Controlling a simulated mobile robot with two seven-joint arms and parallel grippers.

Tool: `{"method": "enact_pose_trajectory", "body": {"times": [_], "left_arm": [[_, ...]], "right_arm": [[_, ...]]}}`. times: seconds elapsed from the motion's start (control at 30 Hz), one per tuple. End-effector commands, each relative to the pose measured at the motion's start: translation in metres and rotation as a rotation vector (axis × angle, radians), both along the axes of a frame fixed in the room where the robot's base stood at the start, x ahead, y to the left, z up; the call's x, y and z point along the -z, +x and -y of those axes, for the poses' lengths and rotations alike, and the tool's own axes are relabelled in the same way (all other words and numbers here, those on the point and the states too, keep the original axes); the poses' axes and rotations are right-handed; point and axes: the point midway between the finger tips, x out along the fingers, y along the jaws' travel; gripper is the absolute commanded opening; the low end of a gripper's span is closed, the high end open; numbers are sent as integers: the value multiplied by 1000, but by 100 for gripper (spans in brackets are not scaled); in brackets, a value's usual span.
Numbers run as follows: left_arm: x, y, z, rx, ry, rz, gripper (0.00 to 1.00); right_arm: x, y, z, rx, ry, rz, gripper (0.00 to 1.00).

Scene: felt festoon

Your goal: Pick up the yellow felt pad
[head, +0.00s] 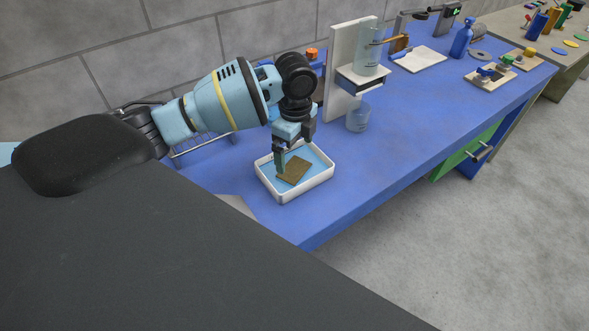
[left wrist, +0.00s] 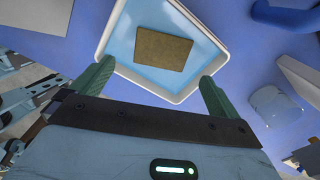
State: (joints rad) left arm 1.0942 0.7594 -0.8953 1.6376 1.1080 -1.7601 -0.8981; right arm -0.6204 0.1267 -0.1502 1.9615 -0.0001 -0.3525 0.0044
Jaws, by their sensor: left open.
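The felt pad (head: 294,171), a flat brownish-yellow rectangle, lies in a white-rimmed tray (head: 301,192) with a light blue inside. It also shows whole in the left wrist view (left wrist: 163,49), near the middle of the tray (left wrist: 190,13). My left gripper (head: 281,163) points down over the tray at the pad's left edge in the head view. Its two green fingers (left wrist: 155,84) are spread wide with nothing between them. In the left wrist view the pad lies beyond the fingertips. I cannot tell whether a finger touches it. My right gripper is not in view.
A white upright stand (head: 347,60) with a clear cylinder (head: 370,50) and a clear beaker (head: 358,117) stands behind the tray to the right. A wire rack (head: 205,143) is behind my left arm.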

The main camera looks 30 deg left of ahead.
Motion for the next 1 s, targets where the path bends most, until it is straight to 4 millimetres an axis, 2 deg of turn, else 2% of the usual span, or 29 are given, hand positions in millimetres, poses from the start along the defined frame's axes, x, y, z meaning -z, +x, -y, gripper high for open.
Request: {"method": "enact_pose_trajectory", "body": {"times": [0.1, 0.33, 0.6, 0.7, 0.97, 1.0], "left_arm": [[14, 0, 0, 0, 0, -3, 100], [21, 0, 0, 0, -1, -1, 100], [57, 1, -3, 0, -1, -2, 100], [66, 1, -3, 1, -1, -1, 100], [68, 1, -3, 1, -1, 1, 100], [68, 1, -3, 1, -1, 1, 97]], "right_arm": [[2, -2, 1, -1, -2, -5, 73], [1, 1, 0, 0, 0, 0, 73], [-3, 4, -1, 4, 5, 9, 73], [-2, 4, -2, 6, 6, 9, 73], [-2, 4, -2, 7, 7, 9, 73], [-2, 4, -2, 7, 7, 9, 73]]}}
